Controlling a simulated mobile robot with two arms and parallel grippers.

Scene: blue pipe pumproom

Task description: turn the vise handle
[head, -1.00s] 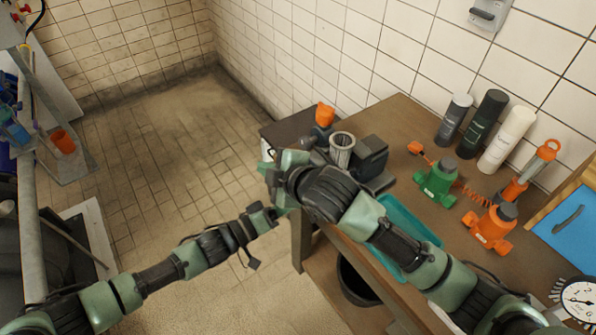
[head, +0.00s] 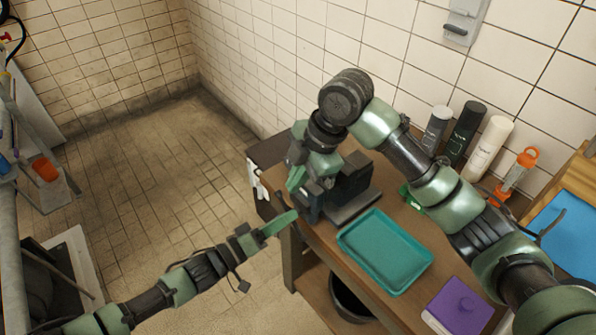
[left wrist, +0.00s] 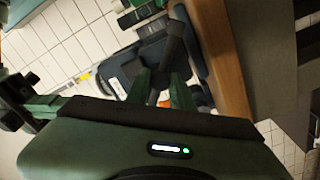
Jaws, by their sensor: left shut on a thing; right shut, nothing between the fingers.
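The dark grey vise (head: 350,190) stands at the near left corner of the brown workbench, partly covered by my right arm. My left gripper (head: 290,218) is at the vise's front side, by the bench edge. In the left wrist view, its green fingers (left wrist: 160,90) are shut on a dark bar, which appears to be the vise handle (left wrist: 173,48). In the head view the handle is hidden or too small to make out. My right gripper (head: 295,182) is shut and empty, pointing down just left of the vise; I cannot tell whether it touches it.
A teal tray (head: 385,250) lies right of the vise, with a purple box (head: 460,305) nearer on the bench. Several bottles (head: 465,130) stand by the tiled wall. A dark bin (head: 350,300) is under the bench. The floor at left is open.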

